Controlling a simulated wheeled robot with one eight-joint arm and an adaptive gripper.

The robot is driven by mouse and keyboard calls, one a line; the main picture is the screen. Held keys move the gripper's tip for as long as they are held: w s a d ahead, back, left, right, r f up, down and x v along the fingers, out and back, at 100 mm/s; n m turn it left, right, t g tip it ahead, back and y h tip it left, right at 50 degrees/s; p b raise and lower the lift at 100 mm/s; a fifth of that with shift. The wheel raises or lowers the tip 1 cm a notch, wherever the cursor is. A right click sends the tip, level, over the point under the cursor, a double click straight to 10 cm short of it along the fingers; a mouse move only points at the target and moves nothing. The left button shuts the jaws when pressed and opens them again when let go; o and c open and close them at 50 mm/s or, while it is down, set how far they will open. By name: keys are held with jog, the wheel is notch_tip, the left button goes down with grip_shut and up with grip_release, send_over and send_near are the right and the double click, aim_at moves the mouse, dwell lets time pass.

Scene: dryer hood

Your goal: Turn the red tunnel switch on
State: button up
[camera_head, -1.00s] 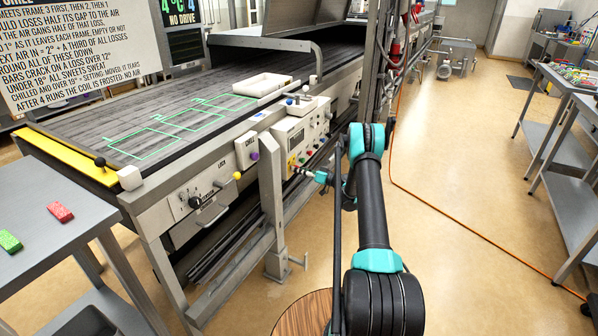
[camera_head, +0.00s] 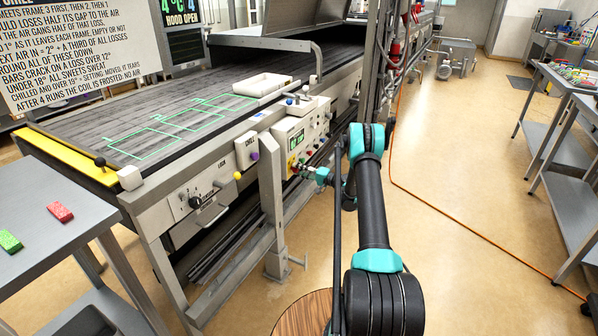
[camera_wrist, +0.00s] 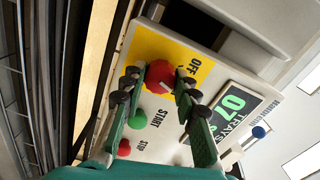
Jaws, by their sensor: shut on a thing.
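The red switch (camera_wrist: 159,77) is a round knob on a yellow plate (camera_wrist: 150,48) of the control panel, seen in the wrist view. The word OFF is printed beside it; I cannot tell which way the knob points. My gripper (camera_wrist: 158,88) is shut on the red switch, one finger on each side. In the head view my gripper (camera_head: 309,172) is at the front of the control panel (camera_head: 290,127), and the switch is too small there to read its setting.
The wrist view shows a green START button (camera_wrist: 138,118), a red STOP button (camera_wrist: 124,147) and a lit display (camera_wrist: 246,106) reading 07 close to my fingers. The conveyor (camera_head: 100,108) lies left. An orange cable (camera_head: 440,216) crosses the open floor at right.

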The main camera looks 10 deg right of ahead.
jog(key=m, duration=0.5)
jog(key=shift+d, duration=0.1)
jog(key=shift+m, duration=0.3)
dwell(0.4)
jog(key=o, duration=1.2)
jog(key=shift+c, duration=0.2)
jog(key=v, duration=1.2)
